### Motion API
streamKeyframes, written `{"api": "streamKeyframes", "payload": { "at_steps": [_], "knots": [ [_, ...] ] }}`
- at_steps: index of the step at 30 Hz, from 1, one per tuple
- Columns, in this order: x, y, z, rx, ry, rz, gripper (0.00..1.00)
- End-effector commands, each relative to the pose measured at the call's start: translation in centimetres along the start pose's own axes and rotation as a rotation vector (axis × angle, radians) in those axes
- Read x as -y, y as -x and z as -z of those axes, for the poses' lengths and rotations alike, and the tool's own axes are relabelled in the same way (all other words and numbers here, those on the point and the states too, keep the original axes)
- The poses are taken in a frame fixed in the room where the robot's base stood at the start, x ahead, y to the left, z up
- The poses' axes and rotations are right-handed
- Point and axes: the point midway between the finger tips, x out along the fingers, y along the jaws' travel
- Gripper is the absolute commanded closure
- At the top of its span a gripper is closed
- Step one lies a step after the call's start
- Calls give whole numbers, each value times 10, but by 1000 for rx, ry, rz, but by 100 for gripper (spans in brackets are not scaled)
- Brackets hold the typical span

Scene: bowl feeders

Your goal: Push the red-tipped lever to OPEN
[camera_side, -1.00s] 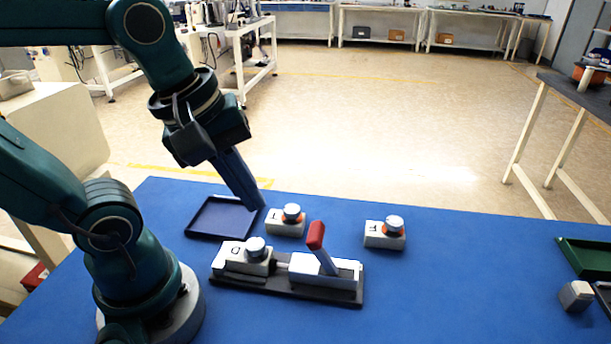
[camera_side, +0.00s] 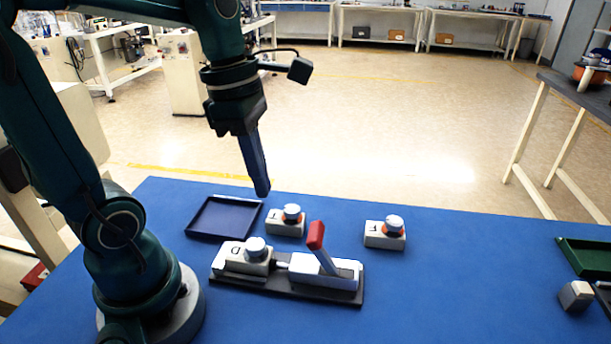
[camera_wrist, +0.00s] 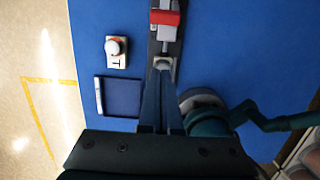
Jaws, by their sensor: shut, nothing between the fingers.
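The red-tipped lever (camera_side: 316,236) rises from a white housing (camera_side: 340,275) on a dark base plate, its tip leaning left in the side view. The red tip also shows at the top of the wrist view (camera_wrist: 165,17). A white block marked D (camera_side: 236,262) with a grey knob sits at the left end of the same plate. My gripper (camera_side: 263,193) is shut and empty, pointing down above the table, up and left of the lever and apart from it. In the wrist view its fingers (camera_wrist: 161,74) partly cover the D block. No OPEN marking is legible.
Two white blocks with orange-ringed knobs stand behind (camera_side: 286,222) and right (camera_side: 385,234) of the lever. A dark blue tray (camera_side: 222,232) lies at left. A green tray (camera_side: 585,257) and a small grey-white block (camera_side: 576,296) are at far right. The table's front right is clear.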

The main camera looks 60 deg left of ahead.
Motion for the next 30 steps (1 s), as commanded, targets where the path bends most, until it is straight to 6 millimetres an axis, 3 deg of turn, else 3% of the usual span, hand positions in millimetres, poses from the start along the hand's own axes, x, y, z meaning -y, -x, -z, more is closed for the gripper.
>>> {"api": "streamKeyframes", "payload": {
  "at_steps": [8, 24, 30],
  "knots": [
    [1, -16, 0, -3, -2, 6, 100],
    [2, -100, 1, -5, -3, 7, 100],
    [0, -93, -23, 1, -9, -2, 100]
  ]
}}
